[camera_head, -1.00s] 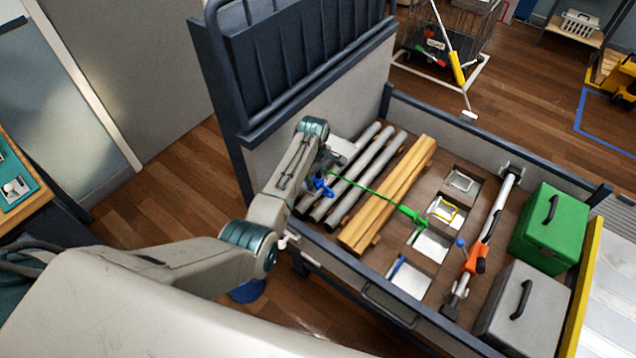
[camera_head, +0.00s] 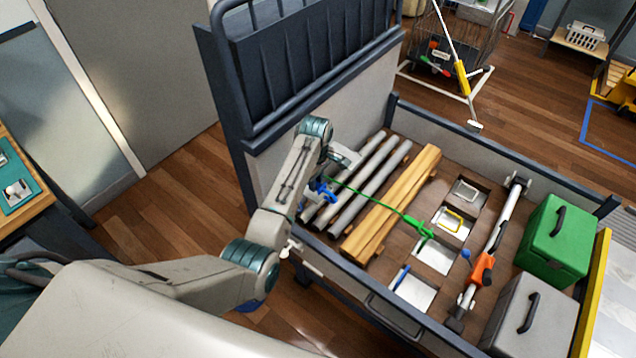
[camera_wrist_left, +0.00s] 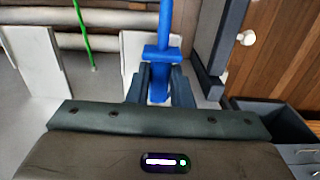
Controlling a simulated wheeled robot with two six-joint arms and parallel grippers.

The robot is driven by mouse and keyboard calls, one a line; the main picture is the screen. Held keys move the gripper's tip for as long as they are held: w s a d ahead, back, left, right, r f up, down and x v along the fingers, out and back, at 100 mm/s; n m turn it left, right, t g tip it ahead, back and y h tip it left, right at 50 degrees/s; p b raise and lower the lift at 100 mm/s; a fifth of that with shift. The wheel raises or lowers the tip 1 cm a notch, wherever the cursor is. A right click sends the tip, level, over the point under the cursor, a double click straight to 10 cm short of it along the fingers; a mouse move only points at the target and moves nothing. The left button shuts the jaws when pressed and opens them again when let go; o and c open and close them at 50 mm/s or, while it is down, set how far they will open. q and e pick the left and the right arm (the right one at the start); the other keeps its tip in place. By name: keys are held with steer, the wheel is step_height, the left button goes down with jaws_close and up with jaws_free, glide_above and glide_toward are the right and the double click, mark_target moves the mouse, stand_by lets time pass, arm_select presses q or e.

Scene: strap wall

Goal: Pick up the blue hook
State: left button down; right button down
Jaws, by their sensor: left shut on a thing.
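The blue hook (camera_head: 326,194) is at the end of my left arm, over the left side of the cargo bed, beside the grey pipes. My left gripper (camera_wrist_left: 159,84) is shut on the blue hook (camera_wrist_left: 164,30). In the left wrist view its blue shaft and collar stand between the two fingers, and the far end runs out of the top of the picture. In the head view my wrist partly hides the hook. My right gripper is not in view.
The bed (camera_head: 440,325) has raised rails. It holds grey pipes (camera_head: 362,185), yellow timber (camera_head: 395,205), a green strap (camera_head: 375,199), an orange-handled bar (camera_head: 482,268), a green box (camera_head: 553,238) and a grey box (camera_head: 520,315). A tall dark rack (camera_head: 300,50) stands behind.

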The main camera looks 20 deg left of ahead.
arm_select(q)
steer(key=s+a+r+b, duration=0.1)
steer(key=s+a+b, duration=0.1)
steer(key=s, duration=1.2)
steer(key=shift+s+r, duration=0.25)
